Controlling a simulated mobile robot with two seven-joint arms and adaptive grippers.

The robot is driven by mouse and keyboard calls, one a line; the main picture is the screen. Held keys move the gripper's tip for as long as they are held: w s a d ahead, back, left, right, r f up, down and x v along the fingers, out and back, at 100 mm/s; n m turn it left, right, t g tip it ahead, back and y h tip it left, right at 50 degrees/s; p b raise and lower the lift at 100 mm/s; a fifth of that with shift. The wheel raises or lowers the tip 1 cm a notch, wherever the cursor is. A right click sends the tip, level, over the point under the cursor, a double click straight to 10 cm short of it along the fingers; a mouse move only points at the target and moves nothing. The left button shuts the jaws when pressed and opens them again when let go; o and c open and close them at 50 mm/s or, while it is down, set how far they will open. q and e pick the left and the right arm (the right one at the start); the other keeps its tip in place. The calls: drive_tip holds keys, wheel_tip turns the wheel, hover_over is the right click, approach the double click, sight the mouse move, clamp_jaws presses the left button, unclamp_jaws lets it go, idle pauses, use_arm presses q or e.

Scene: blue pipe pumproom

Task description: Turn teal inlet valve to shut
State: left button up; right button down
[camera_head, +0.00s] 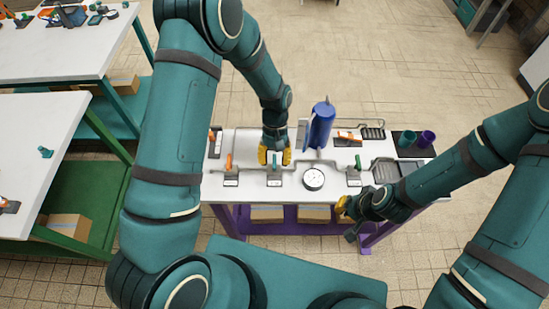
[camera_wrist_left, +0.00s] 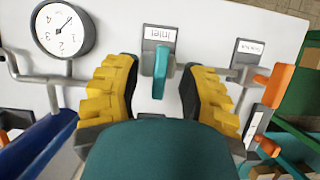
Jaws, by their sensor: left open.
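The teal inlet valve handle (camera_wrist_left: 161,72) shows in the left wrist view, in front of a plate marked "Inlet" (camera_wrist_left: 159,36) that appears upside down. In that view the handle's long side runs up and down the picture, across the line of the grey pipe (camera_wrist_left: 232,74). My left gripper (camera_wrist_left: 161,85) is open, with one yellow finger on each side of the handle and gaps to both. In the head view my left gripper (camera_head: 274,156) points down over the handle (camera_head: 275,165). My right gripper (camera_head: 344,208) hangs by the table's front edge, away from the valve; its opening is unclear.
An orange-handled valve (camera_head: 229,162) stands left of the inlet valve and a round gauge (camera_head: 313,178) right of it. A green-handled valve (camera_head: 358,163) is further right. A blue cylinder (camera_head: 321,124) rises behind. The white tabletop (camera_head: 250,193) is bare at the front left.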

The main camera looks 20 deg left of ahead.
use_arm(q)
drive_tip(key=v, duration=1.1)
drive_tip(key=shift+r, duration=0.35)
